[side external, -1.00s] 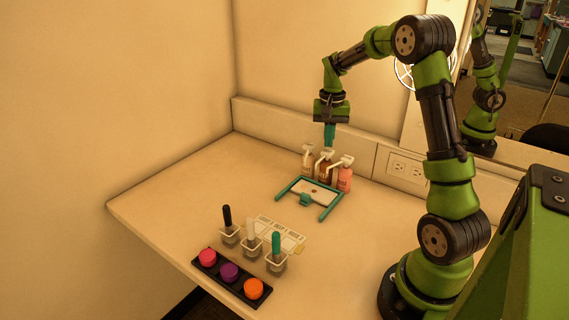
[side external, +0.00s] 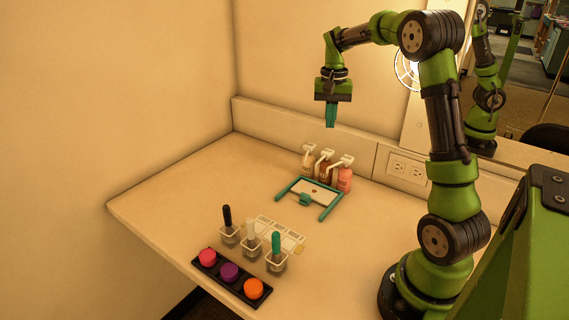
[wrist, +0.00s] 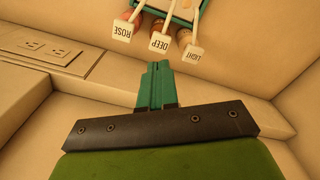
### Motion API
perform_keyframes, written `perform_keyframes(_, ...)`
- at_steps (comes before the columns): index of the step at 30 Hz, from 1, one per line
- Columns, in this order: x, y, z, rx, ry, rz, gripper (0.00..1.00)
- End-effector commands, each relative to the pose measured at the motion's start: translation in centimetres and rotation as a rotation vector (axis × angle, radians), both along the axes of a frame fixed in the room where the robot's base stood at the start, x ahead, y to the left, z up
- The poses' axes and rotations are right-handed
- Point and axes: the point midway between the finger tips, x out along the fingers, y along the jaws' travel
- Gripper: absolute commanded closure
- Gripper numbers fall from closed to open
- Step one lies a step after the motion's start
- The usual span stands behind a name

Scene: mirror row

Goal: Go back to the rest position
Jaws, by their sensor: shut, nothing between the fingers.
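My gripper (side external: 330,117) hangs in the air above the pump bottles, fingers pointing down. Its teal fingers are shut together with nothing between them; the wrist view shows them closed too (wrist: 155,75). No object is attached to it. In the side external view it is clear of the bottles and the table.
Three pump bottles (side external: 325,168) stand behind a teal-framed tray (side external: 304,199); their tops read ROSE (wrist: 122,30), DEEP and LIGHT. In front are three small holders with handled tools (side external: 252,244), a printed card (side external: 283,232) and a black tray with three coloured pots (side external: 229,272). A mirror stands at right.

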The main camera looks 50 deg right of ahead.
Motion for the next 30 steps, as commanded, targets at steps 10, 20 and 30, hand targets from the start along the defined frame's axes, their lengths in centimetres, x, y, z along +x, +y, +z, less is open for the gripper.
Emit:
perform_keyframes(10, -0.2, 0.4, -1.3, -0.003, -0.015, 0.023, 1.00)
perform_keyframes(20, -3.0, 12.7, 1.9, -0.026, -0.250, 0.261, 1.00)
perform_keyframes(30, -10.1, 25.1, 3.8, -0.048, -0.537, 0.544, 1.00)
